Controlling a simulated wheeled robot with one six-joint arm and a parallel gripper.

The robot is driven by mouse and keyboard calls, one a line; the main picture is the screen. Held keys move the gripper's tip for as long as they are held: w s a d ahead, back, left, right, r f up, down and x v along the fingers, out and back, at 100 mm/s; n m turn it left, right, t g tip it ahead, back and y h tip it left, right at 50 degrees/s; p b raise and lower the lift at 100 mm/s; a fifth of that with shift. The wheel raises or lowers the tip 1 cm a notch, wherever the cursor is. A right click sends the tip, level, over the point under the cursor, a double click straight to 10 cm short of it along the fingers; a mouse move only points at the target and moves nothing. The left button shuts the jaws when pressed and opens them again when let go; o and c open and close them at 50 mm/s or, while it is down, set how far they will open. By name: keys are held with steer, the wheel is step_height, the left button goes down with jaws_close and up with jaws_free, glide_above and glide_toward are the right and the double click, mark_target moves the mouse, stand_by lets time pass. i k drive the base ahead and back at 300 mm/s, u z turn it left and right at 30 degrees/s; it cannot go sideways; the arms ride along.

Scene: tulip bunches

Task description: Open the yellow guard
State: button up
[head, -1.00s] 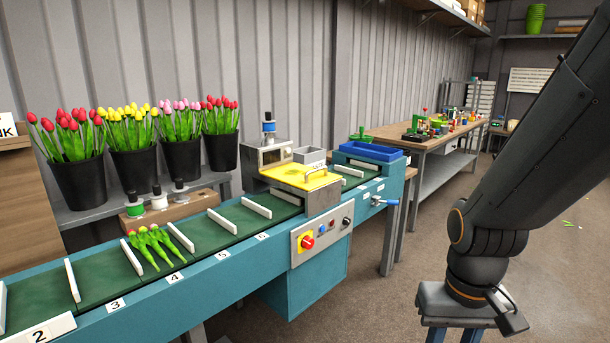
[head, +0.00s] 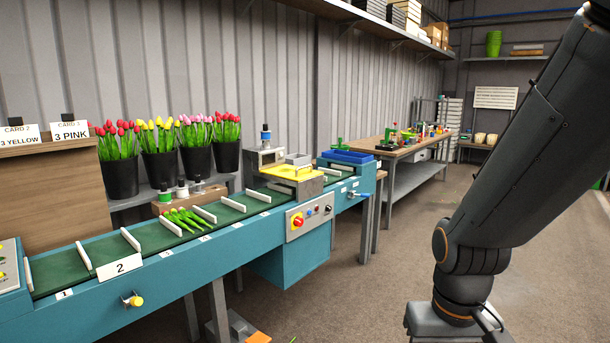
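The yellow guard (head: 291,172) is a flat plate lying level on top of the grey machine housing that straddles the green conveyor. It looks closed, with a small knob or handle on its top. A grey unit with a blue-and-black cylinder (head: 266,140) stands behind it, and a small grey box (head: 298,159) sits at its back edge. My arm crosses the right side of the view, well apart from the guard. My gripper is not in view.
The blue conveyor (head: 160,284) runs from lower left to the guard, with white dividers and several tulips (head: 185,217) on its belt. A control panel with a red knob (head: 297,222) faces front. A wooden bench (head: 410,150) stands behind right.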

mark_target(286, 170)
steer(key=u, duration=0.7)
steer(key=i, duration=0.35)
steer(key=u, duration=0.8)
steer(key=i, duration=1.1)
steer(key=z, duration=1.25)
steer(key=i, duration=1)
steer(key=z, duration=0.3)
